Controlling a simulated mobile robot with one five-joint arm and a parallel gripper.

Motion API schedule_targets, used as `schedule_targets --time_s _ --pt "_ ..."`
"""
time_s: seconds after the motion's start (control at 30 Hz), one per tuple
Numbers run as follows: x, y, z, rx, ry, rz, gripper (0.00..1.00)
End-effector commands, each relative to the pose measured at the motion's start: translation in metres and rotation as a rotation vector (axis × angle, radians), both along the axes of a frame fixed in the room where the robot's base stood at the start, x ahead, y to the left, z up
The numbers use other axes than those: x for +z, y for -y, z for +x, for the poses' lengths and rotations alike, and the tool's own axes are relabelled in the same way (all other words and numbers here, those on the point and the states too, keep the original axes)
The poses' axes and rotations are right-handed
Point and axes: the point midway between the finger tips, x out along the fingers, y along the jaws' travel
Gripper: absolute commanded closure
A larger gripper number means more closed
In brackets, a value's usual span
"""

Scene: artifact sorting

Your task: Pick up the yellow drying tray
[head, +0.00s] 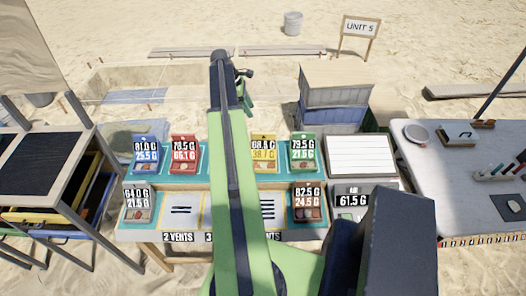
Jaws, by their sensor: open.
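A drying rack (42,165) stands at the left edge, with a dark mesh top and slide-in trays below. A yellow drying tray (44,216) shows as a yellow edge low in the rack. More yellow shows along the rack's right side, and I cannot tell whether it is the same tray. The rack frame hides most of it. My gripper (246,75) is at the far end of my raised arm, partly hidden behind it. It is open, well to the right of the rack and apart from the tray.
A sorting table (120,233) with coloured, weight-labelled bags stands in the middle. A grey table (420,180) with tools is on the right. Stacked crates (335,98) stand behind the middle table. Sand lies open between the rack and the middle table.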

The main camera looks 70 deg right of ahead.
Motion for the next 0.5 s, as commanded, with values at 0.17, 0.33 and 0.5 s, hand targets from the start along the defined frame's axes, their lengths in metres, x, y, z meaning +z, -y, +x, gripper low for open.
schedule_targets --time_s 0.17,0.33,0.5 --pt "-0.036 0.003 -0.01 -0.002 0.001 0.0 0.56" --pt "-0.073 0.007 -0.023 -0.001 0.001 -0.001 0.56" --pt "-0.106 0.012 -0.036 -0.001 0.001 -0.001 0.56"
